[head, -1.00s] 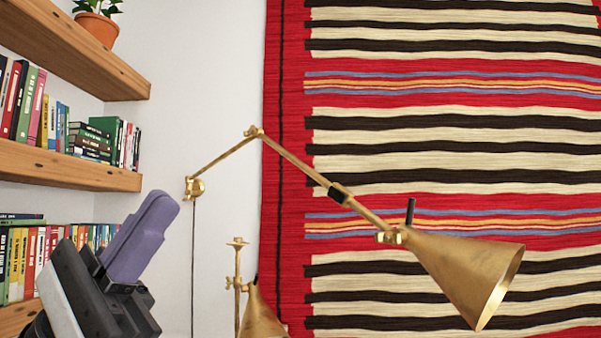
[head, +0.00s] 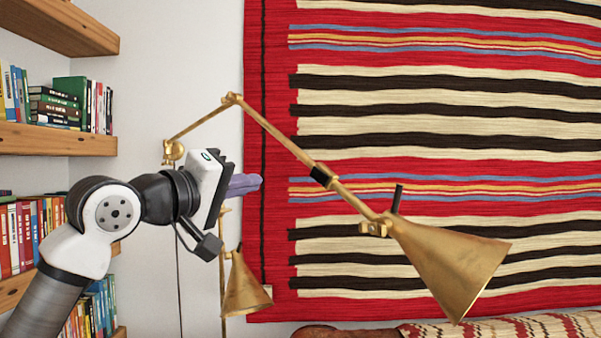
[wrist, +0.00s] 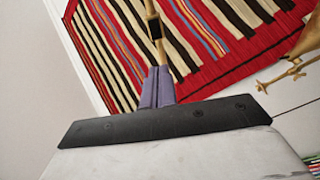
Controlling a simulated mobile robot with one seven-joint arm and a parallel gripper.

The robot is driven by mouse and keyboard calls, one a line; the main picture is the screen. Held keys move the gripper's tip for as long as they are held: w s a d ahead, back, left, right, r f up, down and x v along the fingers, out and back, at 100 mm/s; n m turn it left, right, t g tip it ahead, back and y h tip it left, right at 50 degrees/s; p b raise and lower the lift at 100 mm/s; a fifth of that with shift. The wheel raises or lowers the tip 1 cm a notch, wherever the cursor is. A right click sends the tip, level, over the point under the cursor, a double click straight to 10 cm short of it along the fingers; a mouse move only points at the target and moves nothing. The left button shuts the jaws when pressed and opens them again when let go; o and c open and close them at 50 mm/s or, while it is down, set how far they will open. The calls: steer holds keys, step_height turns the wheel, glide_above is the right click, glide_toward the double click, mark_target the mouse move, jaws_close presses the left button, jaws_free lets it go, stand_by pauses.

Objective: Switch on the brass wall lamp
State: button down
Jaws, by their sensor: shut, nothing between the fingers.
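The brass wall lamp is fixed to the white wall by a round mount (head: 173,151). Its jointed arm rises to an elbow (head: 231,99), then slopes down right to a cone shade (head: 450,262). A black sleeve (head: 321,174) sits on the sloping arm, and a short black stem (head: 397,198) stands up where the shade joins. My gripper (head: 258,181) is shut and empty, its purple fingers pointing right, left of the sleeve and apart from it in the picture. In the wrist view the fingers (wrist: 157,72) point toward the brass arm, and the sleeve (wrist: 154,27) shows beyond them.
A second, smaller brass lamp (head: 245,285) stands below my gripper. Bookshelves (head: 60,139) are on the left. A striped red rug (head: 430,140) hangs behind the lamp. Part of a patterned cushioned seat (head: 500,328) shows at the bottom right.

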steer(key=p, duration=0.6)
glide_toward(319, 176)
steer(key=w+d+r, duration=0.1)
steer(key=w+d, duration=0.1)
steer(key=w, duration=0.4)
steer(key=shift+w+d, duration=0.3)
steer(key=shift+w, duration=0.05)
